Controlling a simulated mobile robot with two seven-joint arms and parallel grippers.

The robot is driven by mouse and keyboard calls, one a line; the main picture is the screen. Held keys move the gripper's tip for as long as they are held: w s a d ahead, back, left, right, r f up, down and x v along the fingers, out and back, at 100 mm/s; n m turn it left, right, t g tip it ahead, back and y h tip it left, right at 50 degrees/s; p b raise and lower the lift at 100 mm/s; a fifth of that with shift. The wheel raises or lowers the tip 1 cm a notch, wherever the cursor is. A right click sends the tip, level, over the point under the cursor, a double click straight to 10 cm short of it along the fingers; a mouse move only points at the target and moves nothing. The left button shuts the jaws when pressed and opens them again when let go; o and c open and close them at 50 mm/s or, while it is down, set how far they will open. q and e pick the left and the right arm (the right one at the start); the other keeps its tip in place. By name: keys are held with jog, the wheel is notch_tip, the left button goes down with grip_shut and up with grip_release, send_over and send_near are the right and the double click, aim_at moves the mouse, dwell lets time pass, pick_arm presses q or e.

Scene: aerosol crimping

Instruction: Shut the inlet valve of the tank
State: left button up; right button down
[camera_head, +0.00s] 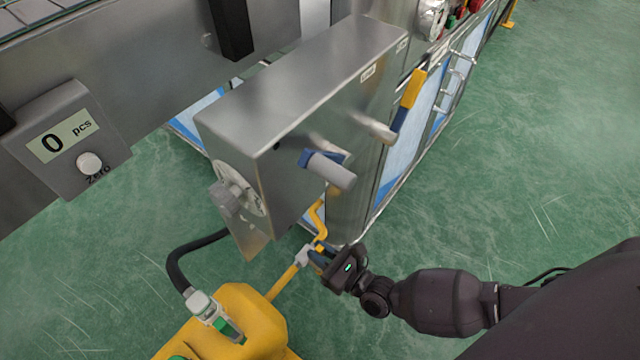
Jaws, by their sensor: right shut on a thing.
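The yellow tank (248,312) stands at the bottom left of the head view, partly cut off by the lower edge. A yellow pipe (284,283) rises from it to a pale grey valve body (304,256), the inlet valve. My right gripper (322,258) reaches in from the right and is shut on the valve's handle beside the pipe. The handle is mostly hidden by the fingers, so its angle cannot be told. My left gripper is not in view.
A metal box (300,95) with a dial (238,187), a blue-handled fitting (325,165) and a yellow-handled lever (412,90) stands just above the gripper. A black hose (185,255) runs to the tank's fitting (212,310). Green floor (520,170) is clear at right.

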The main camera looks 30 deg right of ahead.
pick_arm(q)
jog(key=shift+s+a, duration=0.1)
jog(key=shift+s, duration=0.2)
pick_arm(e)
jog(key=c, duration=1.1)
grip_release()
jog(key=shift+d, duration=0.1)
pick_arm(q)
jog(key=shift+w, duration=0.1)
pick_arm(e)
jog(key=shift+o, duration=0.2)
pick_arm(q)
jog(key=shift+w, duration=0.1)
pick_arm(e)
jog(key=shift+s+d, duration=0.15)
jog(key=shift+s, duration=0.3)
pick_arm(q)
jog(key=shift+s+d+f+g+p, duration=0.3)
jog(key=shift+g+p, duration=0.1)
jog(key=shift+p, duration=0.25)
pick_arm(e)
jog(key=v, duration=0.9)
jog(key=shift+s+d, duration=0.15)
jog(key=shift+s, duration=0.2)
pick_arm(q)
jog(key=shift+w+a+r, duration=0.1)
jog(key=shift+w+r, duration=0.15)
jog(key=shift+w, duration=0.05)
